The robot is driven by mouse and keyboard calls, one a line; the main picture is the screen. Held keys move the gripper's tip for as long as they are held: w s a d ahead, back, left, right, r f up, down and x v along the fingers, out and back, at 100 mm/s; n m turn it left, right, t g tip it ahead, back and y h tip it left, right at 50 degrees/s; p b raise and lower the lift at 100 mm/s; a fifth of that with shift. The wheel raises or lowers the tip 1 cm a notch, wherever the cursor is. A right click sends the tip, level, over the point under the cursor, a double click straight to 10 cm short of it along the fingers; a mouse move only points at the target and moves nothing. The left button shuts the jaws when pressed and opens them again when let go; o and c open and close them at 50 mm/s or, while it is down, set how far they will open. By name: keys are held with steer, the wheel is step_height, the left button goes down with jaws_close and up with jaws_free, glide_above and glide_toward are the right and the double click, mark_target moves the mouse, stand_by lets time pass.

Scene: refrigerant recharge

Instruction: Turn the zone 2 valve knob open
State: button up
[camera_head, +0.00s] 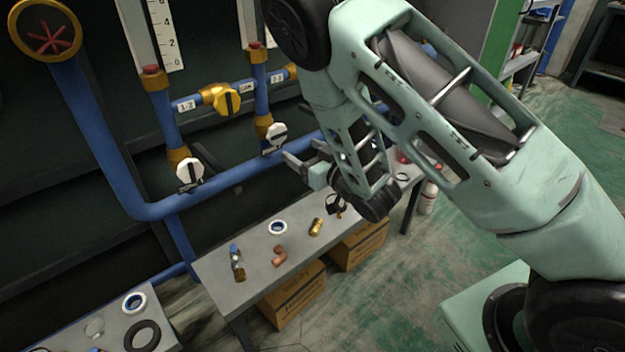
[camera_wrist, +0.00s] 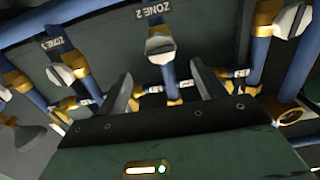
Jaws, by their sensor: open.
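The zone 2 valve knob (camera_head: 274,136) is a white and grey handle on a blue vertical pipe with a brass fitting. In the wrist view the knob (camera_wrist: 160,46) sits beside a "ZONE 2" label (camera_wrist: 152,11), at the top centre. My gripper (camera_head: 305,158) is just right of and below the knob in the head view. In the wrist view its fingers (camera_wrist: 163,88) are spread wide with nothing between them. The knob lines up above the gap between them, apart from both fingers.
Another white knob (camera_head: 190,173) is on the left pipe, with a yellow valve (camera_head: 227,102) on the "1-2" crosspipe. The zone 3 knob (camera_wrist: 60,75) is left in the wrist view. A blue horizontal pipe (camera_head: 220,182) runs below; a bench (camera_head: 215,272) holds small fittings.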

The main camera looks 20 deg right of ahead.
mark_target(279, 135)
steer(key=x, duration=0.8)
steer(key=shift+w, duration=0.25)
steer(key=shift+w+a, duration=0.1)
steer(key=shift+w, duration=0.05)
steer(key=shift+c, duration=1.2)
steer(key=c, duration=0.7)
steer(key=n, duration=0.4)
steer(key=shift+n, duration=0.3)
